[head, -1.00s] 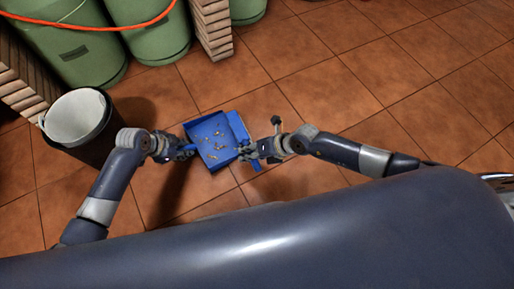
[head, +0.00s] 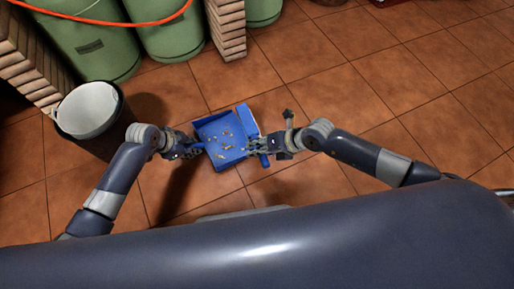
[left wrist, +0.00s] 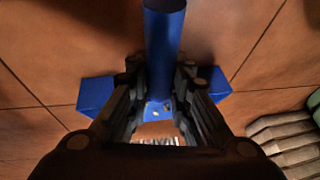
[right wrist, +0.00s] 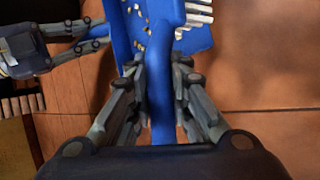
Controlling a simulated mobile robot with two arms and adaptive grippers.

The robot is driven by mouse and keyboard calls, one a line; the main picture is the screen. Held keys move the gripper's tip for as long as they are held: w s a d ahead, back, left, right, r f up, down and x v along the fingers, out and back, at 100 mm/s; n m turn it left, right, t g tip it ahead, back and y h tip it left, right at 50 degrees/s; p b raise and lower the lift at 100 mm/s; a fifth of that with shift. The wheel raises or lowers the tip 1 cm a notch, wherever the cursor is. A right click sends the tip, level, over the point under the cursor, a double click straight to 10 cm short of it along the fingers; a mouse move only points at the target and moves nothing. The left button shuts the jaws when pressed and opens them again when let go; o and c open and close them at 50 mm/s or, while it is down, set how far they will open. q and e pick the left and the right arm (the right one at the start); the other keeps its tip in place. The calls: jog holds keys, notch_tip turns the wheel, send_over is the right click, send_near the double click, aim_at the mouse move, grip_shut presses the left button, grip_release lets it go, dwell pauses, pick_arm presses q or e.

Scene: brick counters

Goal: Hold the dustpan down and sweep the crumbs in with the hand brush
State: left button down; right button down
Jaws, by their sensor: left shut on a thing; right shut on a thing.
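The blue dustpan (head: 228,154) lies on the tiled floor with several small brown and yellow crumbs (head: 222,140) in it. My left gripper (head: 195,148) is shut on the dustpan's blue handle (left wrist: 163,45); the pan's body (left wrist: 95,92) shows behind the fingers. My right gripper (head: 262,146) is shut on the handle (right wrist: 163,120) of the blue hand brush (head: 247,119). The brush head is over the pan's right side, and its white bristles (right wrist: 200,12) show in the right wrist view. I cannot tell whether the bristles touch the pan.
A dark bin (head: 88,110) with a pale inside stands left of the pan, near my left arm. Green cylinders (head: 85,45) with an orange hose (head: 110,20) and brick stacks (head: 226,30) stand at the back. The floor to the right is clear.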

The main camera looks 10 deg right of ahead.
pick_arm(q)
jog(key=c, duration=1.4)
grip_release()
jog(key=shift+o, duration=0.2)
jog(key=shift+r, duration=0.1)
jog(key=v, duration=1.2)
